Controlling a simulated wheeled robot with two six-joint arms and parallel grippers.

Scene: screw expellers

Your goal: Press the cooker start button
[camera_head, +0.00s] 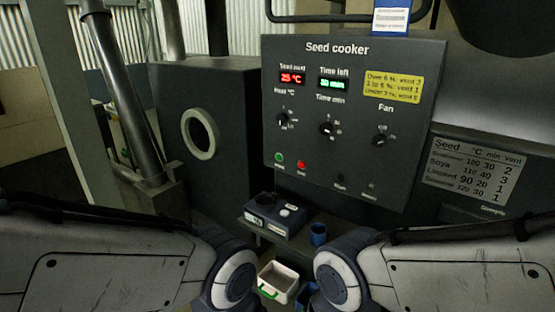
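The seed cooker panel (350,185) is a dark upright box facing me. A green button (278,157) sits at its lower left, with a red button (302,164) just right of it; their small labels are blurred. The seed display (292,78) reads about 25 °C in red, and the time-left display (333,84) reads about 30 min in green. Three knobs sit below: heat (282,119), time (326,129) and fan (379,140). My two arms show at the lower left and lower right, apart from the panel. Neither gripper is in view.
A small device (275,216) and a blue cup (318,234) stand on a low shelf below the panel. A pale tray (279,282) with a green handle shows between my arms. A seed chart (475,174) is at right. Space before the buttons looks clear.

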